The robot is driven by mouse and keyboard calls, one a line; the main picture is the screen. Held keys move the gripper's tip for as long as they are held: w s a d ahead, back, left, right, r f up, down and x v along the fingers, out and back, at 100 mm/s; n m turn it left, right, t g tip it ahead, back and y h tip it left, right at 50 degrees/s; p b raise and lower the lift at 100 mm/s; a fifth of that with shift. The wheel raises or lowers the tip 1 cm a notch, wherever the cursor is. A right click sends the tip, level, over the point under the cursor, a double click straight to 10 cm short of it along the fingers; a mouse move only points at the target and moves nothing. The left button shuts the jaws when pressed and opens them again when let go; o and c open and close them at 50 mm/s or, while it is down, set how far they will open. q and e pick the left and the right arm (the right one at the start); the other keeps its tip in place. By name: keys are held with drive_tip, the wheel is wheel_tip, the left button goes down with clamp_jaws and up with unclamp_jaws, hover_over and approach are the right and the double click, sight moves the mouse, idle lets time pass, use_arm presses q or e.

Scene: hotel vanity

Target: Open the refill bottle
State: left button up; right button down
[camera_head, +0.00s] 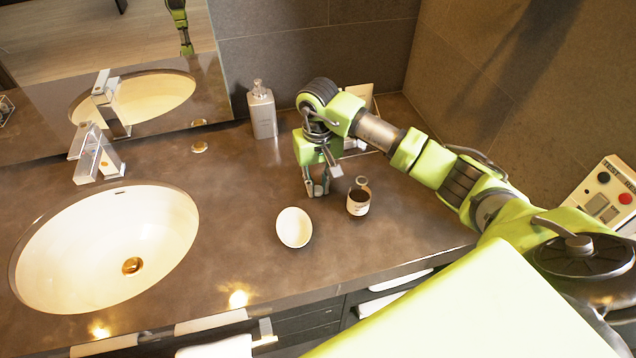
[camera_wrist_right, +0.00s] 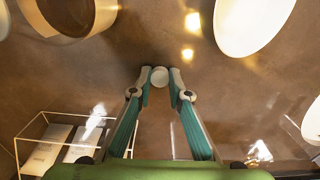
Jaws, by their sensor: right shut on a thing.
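The small brown refill bottle (camera_head: 358,203) with a pale label stands upright on the counter. In the head view, my right gripper (camera_head: 317,191) is just left of it and apart from it. In the right wrist view, the gripper (camera_wrist_right: 160,80) is shut on a small round white piece (camera_wrist_right: 159,76) that looks like a cap. The bottle shows only in part at the top left of that view (camera_wrist_right: 72,14). Whether its mouth is open is too small to tell. My left gripper is not in view.
A white bowl (camera_head: 294,227) lies in front of the right gripper. A grey soap dispenser (camera_head: 262,115) stands at the back, left of the arm. A wire-frame holder (camera_wrist_right: 47,120) with pale packets is near the gripper. The sink (camera_head: 60,240) and faucet (camera_head: 92,153) are at left.

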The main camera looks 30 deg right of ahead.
drive_tip(key=shift+f, duration=0.2)
drive_tip(key=c, duration=1.9)
unclamp_jaws()
drive_tip(key=shift+r, duration=0.1)
